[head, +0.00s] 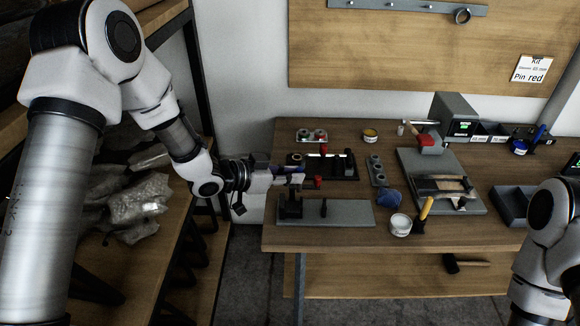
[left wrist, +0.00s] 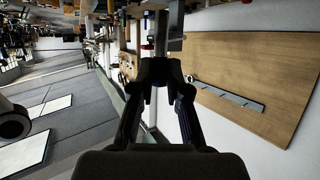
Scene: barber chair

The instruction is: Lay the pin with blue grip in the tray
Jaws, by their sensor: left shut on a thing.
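My left gripper (head: 287,174) reaches in from the left above the left part of the bench. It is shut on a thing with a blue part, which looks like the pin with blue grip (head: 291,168). In the left wrist view the fingers (left wrist: 160,72) close around it, and blue shows between them; the fingers hide much of it. An empty-looking dark open tray (head: 510,207) lies at the right of the bench, far from my left gripper. My right arm shows at the right edge; its gripper is out of view.
Below my left gripper is a grey plate (head: 345,213) with black upright parts. Behind it is a black rack (head: 345,165) with red and black pieces. A white tub (head: 400,224), a blue ball-like item (head: 389,197) and a grey fixture board (head: 425,165) stand between gripper and tray.

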